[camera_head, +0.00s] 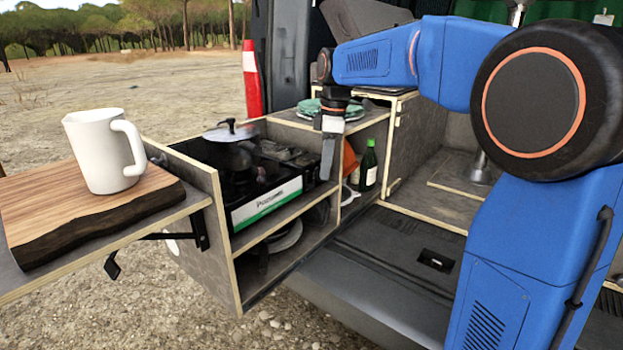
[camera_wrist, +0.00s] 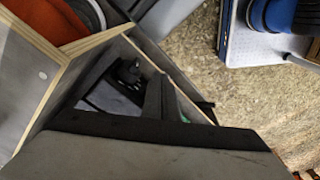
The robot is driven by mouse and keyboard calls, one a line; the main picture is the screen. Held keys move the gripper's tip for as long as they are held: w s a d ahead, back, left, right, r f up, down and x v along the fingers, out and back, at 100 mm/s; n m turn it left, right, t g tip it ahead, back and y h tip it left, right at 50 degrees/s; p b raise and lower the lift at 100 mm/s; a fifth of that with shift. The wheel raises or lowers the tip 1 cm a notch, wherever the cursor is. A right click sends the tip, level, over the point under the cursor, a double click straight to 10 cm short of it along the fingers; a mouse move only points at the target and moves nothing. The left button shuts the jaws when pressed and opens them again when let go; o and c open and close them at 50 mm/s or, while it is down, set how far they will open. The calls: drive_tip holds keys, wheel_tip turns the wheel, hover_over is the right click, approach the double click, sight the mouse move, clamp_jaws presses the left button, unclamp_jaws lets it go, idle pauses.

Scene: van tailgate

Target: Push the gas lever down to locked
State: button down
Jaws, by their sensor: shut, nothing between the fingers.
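The camp stove (camera_head: 268,203) sits in the upper bay of the pull-out kitchen box, its white and green front panel facing out. A lidded pot (camera_head: 232,146) stands on it. I cannot make out the gas lever in the head view; the stove's right end is dark and partly behind my gripper. My gripper (camera_head: 328,176) points down, shut and empty, at the right end of the stove bay. In the wrist view, dark stove parts (camera_wrist: 122,88) show inside the wooden bay, but the lever is not clearly distinguishable. A large grey and black shape fills the lower part.
Green plates (camera_head: 318,106) lie on the box top behind my gripper. A green bottle (camera_head: 369,166) stands in the compartment to the right. A white mug (camera_head: 104,150) stands on a wooden board (camera_head: 60,222) at the left. Wooden partitions edge the bay closely.

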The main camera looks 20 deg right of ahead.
drive_tip(key=shift+r, duration=0.1)
wheel_tip(320, 180, up, 17)
drive_tip(key=d, duration=0.1)
drive_tip(key=shift+s+d, duration=0.2)
drive_tip(key=shift+d, duration=0.15)
idle(0.3)
